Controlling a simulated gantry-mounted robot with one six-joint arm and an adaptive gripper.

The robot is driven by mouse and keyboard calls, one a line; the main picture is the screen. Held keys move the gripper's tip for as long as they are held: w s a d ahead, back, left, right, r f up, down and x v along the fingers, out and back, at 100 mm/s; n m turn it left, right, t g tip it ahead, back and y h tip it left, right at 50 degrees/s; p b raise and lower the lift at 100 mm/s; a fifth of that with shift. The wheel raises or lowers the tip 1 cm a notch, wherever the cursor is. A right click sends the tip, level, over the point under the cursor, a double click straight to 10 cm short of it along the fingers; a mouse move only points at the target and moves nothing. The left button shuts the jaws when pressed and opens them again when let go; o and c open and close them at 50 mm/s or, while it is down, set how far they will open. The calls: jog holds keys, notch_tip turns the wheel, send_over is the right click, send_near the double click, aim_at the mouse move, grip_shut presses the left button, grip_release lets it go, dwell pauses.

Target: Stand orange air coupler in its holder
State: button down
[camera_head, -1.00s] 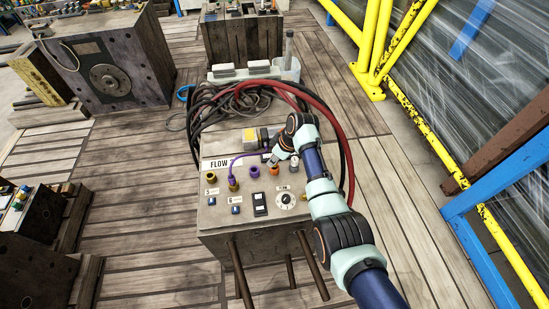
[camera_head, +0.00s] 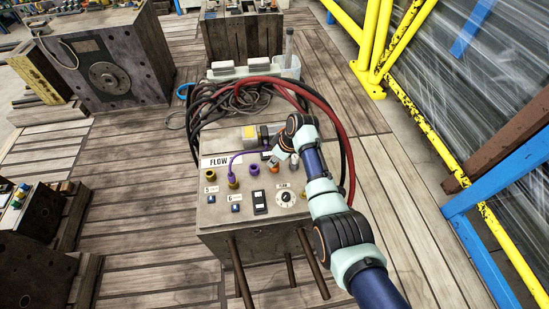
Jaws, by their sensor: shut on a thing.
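The orange air coupler (camera_head: 275,169) is a small orange piece on the top of the grey control box (camera_head: 222,217), in the row of fittings right of the FLOW label. My gripper (camera_head: 273,162) comes in from the right above this row and is shut, with its tips at the orange coupler. The tips are small and partly dark, so the exact grip is hard to see. The arm hides the panel to the right. Whether the coupler stands in a holder or just above the panel cannot be told.
Purple (camera_head: 255,169) and yellow-brown (camera_head: 233,183) fittings stand left of the coupler, with a thin purple cable looping there. Switches and a dial (camera_head: 286,198) lie in front. Black and red hoses (camera_head: 277,82) coil behind. A yellow rail (camera_head: 375,50) stands at the right.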

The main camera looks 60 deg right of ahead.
dwell(0.3)
jog(key=c, duration=0.9)
grip_release()
jog(key=shift+o, duration=0.3)
jog(key=o, duration=0.4)
notch_tip(320, 180, up, 8)
jog(key=p, duration=0.7)
jog(key=shift+f, duration=0.3)
